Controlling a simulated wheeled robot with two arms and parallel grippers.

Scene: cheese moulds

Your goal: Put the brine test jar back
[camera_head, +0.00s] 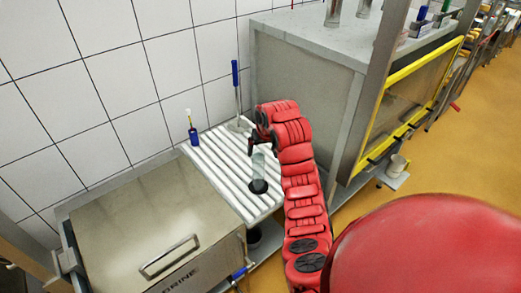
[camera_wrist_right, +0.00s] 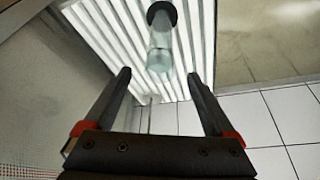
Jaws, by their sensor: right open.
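The brine test jar (camera_head: 258,163) is a clear glass cylinder, upright on the white ridged draining board (camera_head: 219,165), with a dark round base or ring (camera_head: 258,186) at its foot. In the right wrist view the jar (camera_wrist_right: 161,42) lies straight ahead, with the dark ring (camera_wrist_right: 161,13) at its far end. My right gripper (camera_wrist_right: 159,76) is open and empty, its fingers spread to either side of the jar's line. In the head view the right gripper (camera_head: 256,138) is just above the jar's top. Contact cannot be told. My left gripper is not in view.
A steel brine tank (camera_head: 150,225) with a handled lid stands left of the board. A blue-handled tool (camera_head: 236,85) and a small blue brush (camera_head: 192,130) stand at the board's back by the tiled wall. A grey steel cabinet (camera_head: 300,70) rises to the right.

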